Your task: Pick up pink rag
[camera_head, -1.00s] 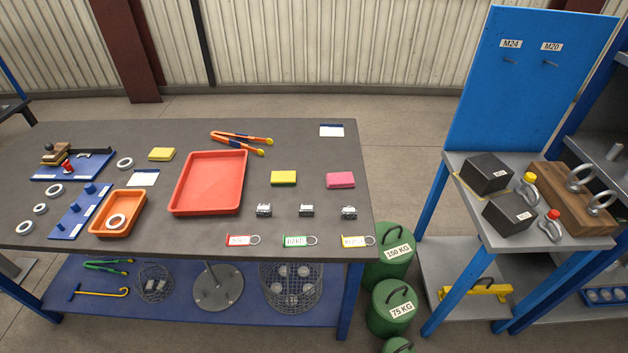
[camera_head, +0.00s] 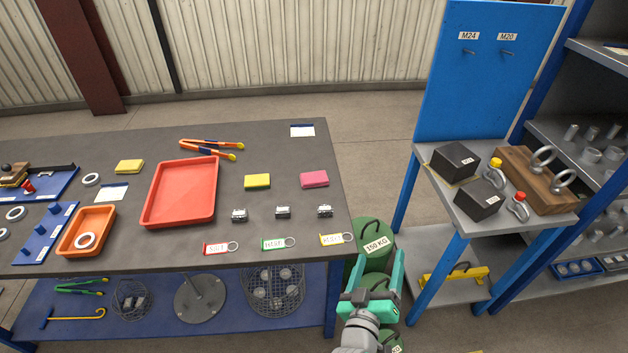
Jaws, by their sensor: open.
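The pink rag (camera_head: 314,179) is a small folded block lying flat on the grey table top, near its right edge. My gripper (camera_head: 380,268) is teal and shows at the bottom right of the table, in front of the green weights. Its two fingers are apart with nothing between them. It is well in front of the rag and to its right, beyond the table's corner and not touching the rag.
A yellow sponge (camera_head: 257,181) lies left of the rag. Small metal blocks (camera_head: 325,211) and key tags (camera_head: 336,240) lie in front of it. A red tray (camera_head: 148,206) is further left. Green weights (camera_head: 371,238) and a blue-framed stand (camera_head: 558,218) are at the right.

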